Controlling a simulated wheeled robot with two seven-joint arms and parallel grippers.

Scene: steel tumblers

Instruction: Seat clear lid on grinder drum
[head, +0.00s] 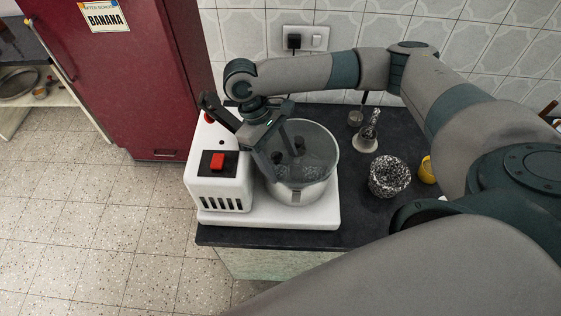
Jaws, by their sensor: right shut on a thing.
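The white grinder (216,184) stands at the left of the dark counter, with a red switch on its front. Its steel drum (296,193) sits on the right part of the white base. The clear lid (326,150) is over the drum, its see-through rim around the drum's top. I cannot tell whether the lid is seated or slightly above it. My right gripper (288,153) reaches down from above and is shut on the lid near its middle; the exact grip is partly hidden. My left gripper is not in view.
A speckled black-and-white bowl (389,176), a yellow cup (427,171) and a small steel vessel with a handle (367,139) stand right of the grinder. My right arm spans the counter's back and right. A wall socket (305,38) and red fridge (115,75) are behind.

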